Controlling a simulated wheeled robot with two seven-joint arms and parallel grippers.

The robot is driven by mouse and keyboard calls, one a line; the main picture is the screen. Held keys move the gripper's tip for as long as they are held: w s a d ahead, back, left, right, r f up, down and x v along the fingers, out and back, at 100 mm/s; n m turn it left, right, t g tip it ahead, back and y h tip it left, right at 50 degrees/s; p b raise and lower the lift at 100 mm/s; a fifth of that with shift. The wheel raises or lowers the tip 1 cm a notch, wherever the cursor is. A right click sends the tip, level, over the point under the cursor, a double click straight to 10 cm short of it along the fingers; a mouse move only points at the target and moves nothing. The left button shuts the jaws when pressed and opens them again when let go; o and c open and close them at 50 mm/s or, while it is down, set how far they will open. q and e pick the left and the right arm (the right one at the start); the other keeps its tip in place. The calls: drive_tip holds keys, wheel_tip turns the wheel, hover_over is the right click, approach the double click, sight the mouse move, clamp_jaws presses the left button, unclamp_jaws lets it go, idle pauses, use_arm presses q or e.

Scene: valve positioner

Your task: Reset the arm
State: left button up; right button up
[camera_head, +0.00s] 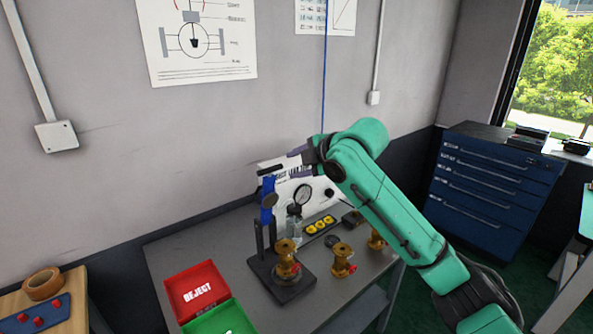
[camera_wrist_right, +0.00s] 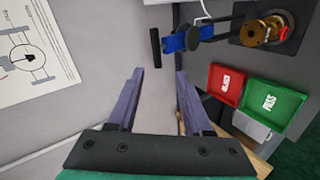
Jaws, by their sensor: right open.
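My right arm (camera_head: 385,205) is green and reaches in from the lower right over the workbench. My right gripper (camera_head: 300,158) has purple fingers and is near the top of the test stand, in front of the wall. In the wrist view the right gripper (camera_wrist_right: 159,78) is open, with nothing between its fingers. The blue stand (camera_head: 268,200) with a black handle is just beyond the fingertips and apart from them in the wrist view (camera_wrist_right: 174,43). A brass valve (camera_head: 286,258) sits on the stand's dark base. My left gripper is not in view.
Two more brass valves (camera_head: 342,260) stand right of the stand. A gauge panel (camera_head: 303,195) is behind. A red reject tray (camera_head: 196,290) and a green tray (camera_head: 222,320) lie at the bench's left. A blue drawer cabinet (camera_head: 490,190) stands at the right.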

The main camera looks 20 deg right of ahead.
drive_tip(key=s+a+f+m+g, duration=0.2)
drive_tip(key=s+f+m, duration=0.25)
drive_tip(key=f, duration=0.65)
drive_tip(key=s+a+f+m+g, duration=0.1)
drive_tip(key=s+f+m, duration=0.2)
drive_tip(key=s+f, duration=0.55)
drive_tip(key=s+d+f+m+g+h, duration=0.2)
drive_tip(key=s+d+f+m, duration=0.25)
drive_tip(key=s+f, duration=0.45)
drive_tip(key=s+d+f+m+g+h, duration=0.2)
drive_tip(key=s+d+f+m, duration=0.3)
drive_tip(key=s, duration=0.6)
drive_tip(key=s+a+f+g+b, duration=0.1)
drive_tip(key=s+f+g+b, duration=0.15)
drive_tip(key=f, duration=2.45)
drive_tip(key=s+d+f, duration=0.2)
drive_tip(key=s+f, duration=1.2)
drive_tip(key=s, duration=0.2)
drive_tip(key=shift+s+d+f+m, duration=0.3)
drive_tip(key=shift+s, duration=0.1)
